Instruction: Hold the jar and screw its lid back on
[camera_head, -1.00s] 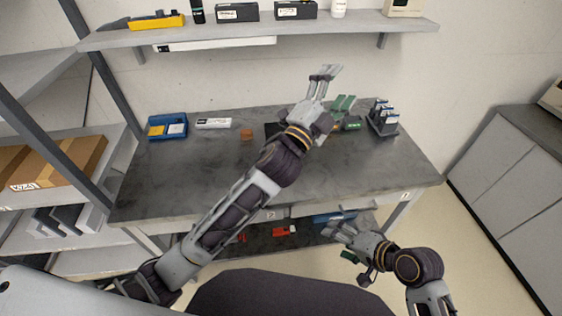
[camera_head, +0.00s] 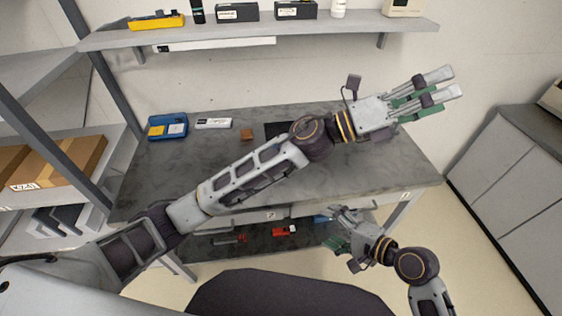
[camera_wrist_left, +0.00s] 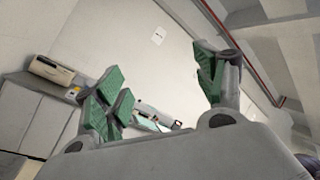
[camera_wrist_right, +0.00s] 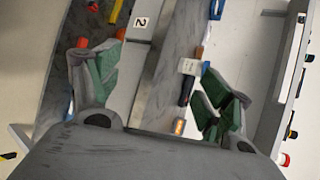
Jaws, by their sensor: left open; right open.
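No jar or lid can be made out for certain. A small brown-orange object (camera_head: 247,134) sits on the back part of the bench; it is too small to tell whether it is the jar or lid. My left gripper (camera_head: 443,89) is open and empty, over the bench's right end and past it, with its arm stretched across the bench. Its spread green-padded fingers show in the left wrist view (camera_wrist_left: 160,92), facing wall and cabinet. My right gripper (camera_head: 342,227) is open and low, by the bench's front edge; its spread fingers show in the right wrist view (camera_wrist_right: 160,85).
The grey bench (camera_head: 170,190) is clear at its front left. A blue tray (camera_head: 167,127), a white box (camera_head: 213,123) and a dark mat (camera_head: 277,130), partly hidden by my arm, lie at the back. A wall shelf (camera_head: 300,26) hangs above. A lower shelf holds a red item (camera_head: 284,231).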

